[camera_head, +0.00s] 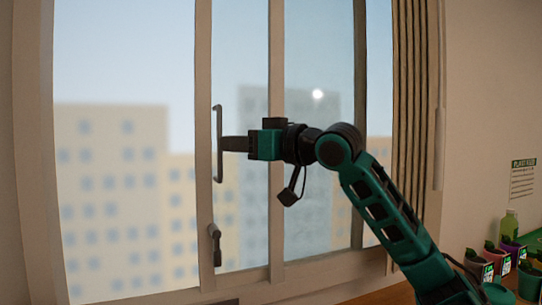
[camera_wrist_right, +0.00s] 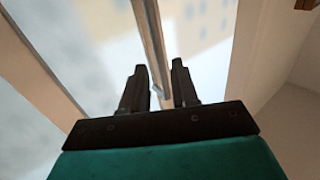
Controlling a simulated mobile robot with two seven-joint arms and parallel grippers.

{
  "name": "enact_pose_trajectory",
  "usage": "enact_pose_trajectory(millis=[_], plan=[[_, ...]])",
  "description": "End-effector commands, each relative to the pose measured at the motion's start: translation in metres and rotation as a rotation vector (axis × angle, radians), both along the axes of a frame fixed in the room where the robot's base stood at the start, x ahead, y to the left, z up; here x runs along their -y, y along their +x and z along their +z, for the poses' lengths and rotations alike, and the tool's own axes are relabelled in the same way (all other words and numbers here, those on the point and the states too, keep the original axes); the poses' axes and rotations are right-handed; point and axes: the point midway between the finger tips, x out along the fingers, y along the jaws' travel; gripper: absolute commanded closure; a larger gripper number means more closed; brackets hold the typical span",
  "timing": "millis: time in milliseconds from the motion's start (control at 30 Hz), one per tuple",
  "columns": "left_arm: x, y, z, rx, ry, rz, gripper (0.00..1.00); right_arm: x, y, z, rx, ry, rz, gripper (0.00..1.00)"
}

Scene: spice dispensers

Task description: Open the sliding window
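The sliding window (camera_head: 204,160) has a pale frame, with a tall vertical handle (camera_head: 219,165) on its upright. My right gripper (camera_head: 223,144) reaches in from the right at the middle of this handle. In the right wrist view, the two dark fingers of my right gripper (camera_wrist_right: 159,88) stand apart. The handle bar (camera_wrist_right: 148,30) runs down from the top to the gap between them, with space visible beside it. Whether a finger touches the bar cannot be told. My left gripper is in neither view.
A small latch (camera_head: 215,245) sits on the same upright below the handle.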

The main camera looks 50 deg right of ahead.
Motion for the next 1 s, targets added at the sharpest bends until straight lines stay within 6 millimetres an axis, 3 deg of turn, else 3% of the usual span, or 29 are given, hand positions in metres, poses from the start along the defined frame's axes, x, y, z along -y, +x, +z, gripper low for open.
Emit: enact_pose_trajectory(millis=[400, 600, 1000], plan=[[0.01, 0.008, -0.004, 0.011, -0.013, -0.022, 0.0, 0.005, -0.066, 0.0, 0.003, 0.001, 0.001, 0.71], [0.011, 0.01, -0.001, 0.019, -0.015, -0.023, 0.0, 0.006, -0.075, 0.0, 0.001, -0.001, 0.001, 0.71], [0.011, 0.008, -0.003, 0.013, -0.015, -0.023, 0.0, 0.006, -0.076, 0.0, 0.001, 0.0, 0.001, 0.71]])
